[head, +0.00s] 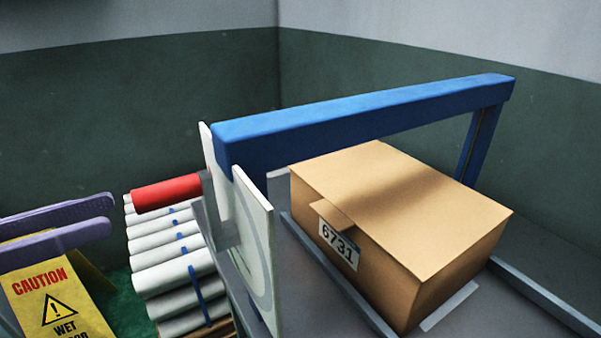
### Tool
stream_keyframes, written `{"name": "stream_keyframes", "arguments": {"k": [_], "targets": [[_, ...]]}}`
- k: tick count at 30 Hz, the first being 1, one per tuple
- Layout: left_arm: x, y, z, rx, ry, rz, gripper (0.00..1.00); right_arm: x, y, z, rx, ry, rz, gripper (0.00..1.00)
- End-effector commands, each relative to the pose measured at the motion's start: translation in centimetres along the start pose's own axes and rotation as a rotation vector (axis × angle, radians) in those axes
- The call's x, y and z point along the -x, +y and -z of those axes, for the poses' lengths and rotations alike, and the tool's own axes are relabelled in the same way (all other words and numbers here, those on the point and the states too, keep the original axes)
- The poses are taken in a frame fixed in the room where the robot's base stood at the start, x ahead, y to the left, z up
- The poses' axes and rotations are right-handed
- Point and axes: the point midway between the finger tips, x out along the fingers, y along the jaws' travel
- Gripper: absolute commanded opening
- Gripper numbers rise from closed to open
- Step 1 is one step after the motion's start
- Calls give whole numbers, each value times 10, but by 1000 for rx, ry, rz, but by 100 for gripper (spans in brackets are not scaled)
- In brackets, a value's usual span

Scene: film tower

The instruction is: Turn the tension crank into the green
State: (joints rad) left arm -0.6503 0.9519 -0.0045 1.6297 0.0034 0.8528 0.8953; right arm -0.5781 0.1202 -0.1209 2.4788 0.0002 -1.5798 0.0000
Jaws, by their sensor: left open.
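The tension crank has a red cylindrical handle (167,194) pointing left and a grey arm (216,215). It sits at white plates (253,235) on the near left end of the blue arch. A grey curved band shows on the nearer plate, which is seen almost edge-on. I see no green zone on it, and I cannot read the crank's setting. My left gripper (110,214) has purple fingers and is open and empty. It is left of the red handle, apart from it in the picture. My right gripper is not in view.
The blue arch (370,108) spans a cardboard box (400,220) labelled 6731 on a grey bed with metal rails (545,300). White rolls (165,255) are stacked below the handle. A yellow caution sign (55,300) stands at lower left, below my left gripper in the picture.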

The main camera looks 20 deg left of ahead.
Motion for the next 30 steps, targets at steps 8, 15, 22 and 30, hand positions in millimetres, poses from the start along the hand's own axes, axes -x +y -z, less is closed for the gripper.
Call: {"name": "stream_keyframes", "arguments": {"k": [8,15,22,30], "targets": [[-35,2,3,0,11,-12,59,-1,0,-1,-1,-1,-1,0],[-76,2,4,0,10,-11,59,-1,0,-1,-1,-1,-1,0],[-96,2,2,0,5,-8,59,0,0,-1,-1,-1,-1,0],[-98,2,2,1,4,-8,59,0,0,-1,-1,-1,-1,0]]}}
